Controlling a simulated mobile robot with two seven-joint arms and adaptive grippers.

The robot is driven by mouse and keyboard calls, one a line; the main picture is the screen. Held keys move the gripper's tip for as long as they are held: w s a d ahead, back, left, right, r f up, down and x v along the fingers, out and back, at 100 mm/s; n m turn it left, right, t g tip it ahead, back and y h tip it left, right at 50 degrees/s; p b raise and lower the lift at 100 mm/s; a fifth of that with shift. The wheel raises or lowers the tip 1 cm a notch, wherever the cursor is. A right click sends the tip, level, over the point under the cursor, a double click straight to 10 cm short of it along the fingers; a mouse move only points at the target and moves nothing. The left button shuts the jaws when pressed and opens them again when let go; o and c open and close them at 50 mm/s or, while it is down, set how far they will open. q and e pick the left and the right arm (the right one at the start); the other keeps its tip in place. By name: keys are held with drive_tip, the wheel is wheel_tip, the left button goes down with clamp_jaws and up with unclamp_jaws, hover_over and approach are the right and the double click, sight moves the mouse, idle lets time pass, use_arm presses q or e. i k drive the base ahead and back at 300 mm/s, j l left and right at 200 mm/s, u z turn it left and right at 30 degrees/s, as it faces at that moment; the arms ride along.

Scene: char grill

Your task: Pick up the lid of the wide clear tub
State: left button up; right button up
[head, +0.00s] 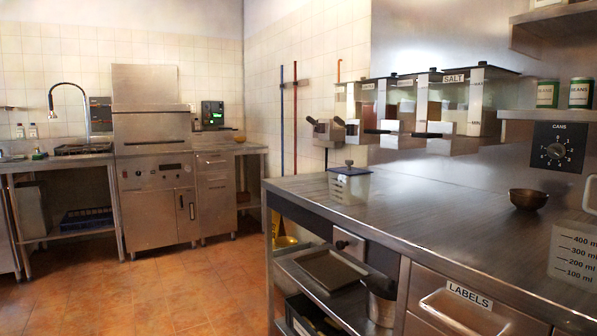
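A small clear tub (349,188) stands upright near the far left corner of the steel counter. A flat lid (362,171) with a dark knob (349,163) sits on top of it. It is the only lidded clear tub that I can make out on the counter; I cannot tell its width well from here. Neither of my grippers is in view.
The steel counter (425,205) is mostly clear. A dark bowl (528,199) and a measuring jug (575,255), cut off by the frame, stand at its right. Wall dispensers (452,95) with protruding handles hang over its back edge. A labelled drawer (465,305) is below.

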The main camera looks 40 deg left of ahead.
sight(348, 170)
drive_tip(key=u, duration=1.15)
drive_tip(key=z, duration=0.75)
drive_tip(key=j+z, duration=0.6)
drive_tip(key=z, duration=0.2)
drive_tip(key=j+z, duration=0.4)
drive_tip(key=k+j+z, duration=0.15)
drive_tip(key=j, duration=0.15)
drive_tip(key=k+j+z, duration=0.2)
drive_tip(key=j, duration=0.15)
drive_tip(key=k+j+z, duration=0.15)
drive_tip(key=j, duration=0.15)
drive_tip(key=i, duration=0.05)
